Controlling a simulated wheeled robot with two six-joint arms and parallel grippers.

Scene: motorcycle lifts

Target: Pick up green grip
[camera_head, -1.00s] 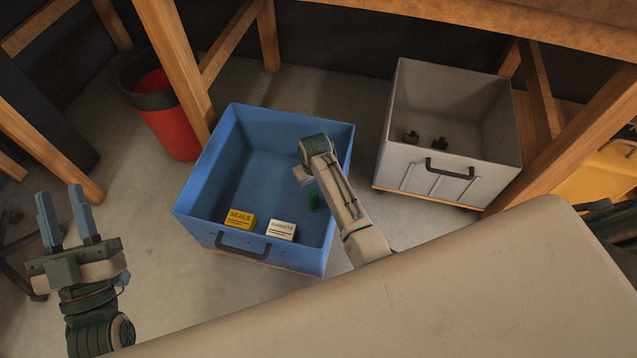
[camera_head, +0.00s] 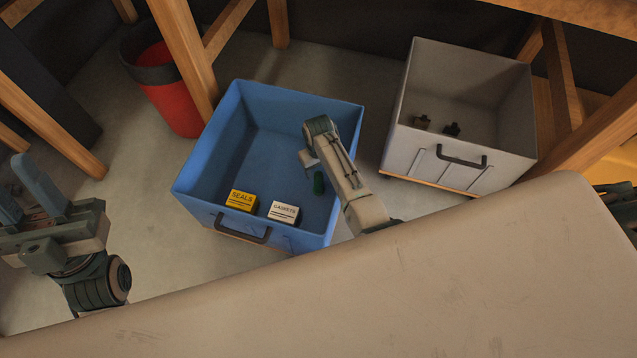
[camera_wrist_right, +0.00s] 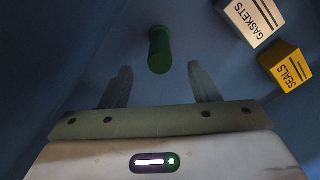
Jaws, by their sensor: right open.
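The green grip (camera_head: 318,183) lies in the blue bin (camera_head: 205,150), near its right wall and partly beside my right arm. In the right wrist view the green grip (camera_wrist_right: 159,50) is a short dark green cylinder, just beyond and roughly centred between the fingertips. My right gripper (camera_wrist_right: 160,84) is open and empty, with the grip not between its fingers. In the head view my right gripper (camera_head: 309,160) is inside the bin's outline, largely hidden by its own wrist. My left gripper (camera_head: 25,195) is open and empty at the left edge, outside the bin.
A yellow SEALS box (camera_head: 242,200) and a white GASKETS box (camera_head: 284,212) lie in the blue bin's front part. A grey bin (camera_head: 440,160) with two dark parts stands to the right. A red bucket (camera_head: 172,105) and wooden legs stand behind left.

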